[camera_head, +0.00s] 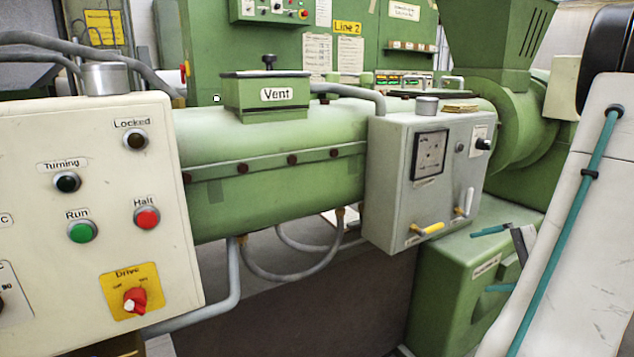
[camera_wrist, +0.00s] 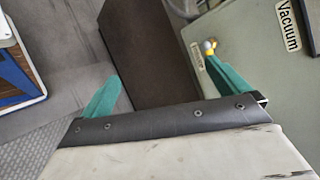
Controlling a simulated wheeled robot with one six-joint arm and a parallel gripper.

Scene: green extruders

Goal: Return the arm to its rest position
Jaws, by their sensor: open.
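My gripper (camera_head: 480,262) is at the lower right of the head view, with its two teal fingers apart. It is in front of the green machine base, below and to the right of the grey control box (camera_head: 398,185). In the wrist view my gripper (camera_wrist: 163,70) is open with nothing between its fingers. The right finger overlaps part of a grey-green panel with a "Vacuum" label (camera_wrist: 288,25). My white arm link fills the right edge of the head view.
The cream control panel (camera_head: 100,200) stands at the left, with Run and Halt buttons and a red Drive switch. The green extruder barrel (camera_head: 270,165) runs across the middle. A yellow lever (camera_head: 427,229) and a white lever (camera_head: 465,203) stick out from the grey box. Hoses hang below.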

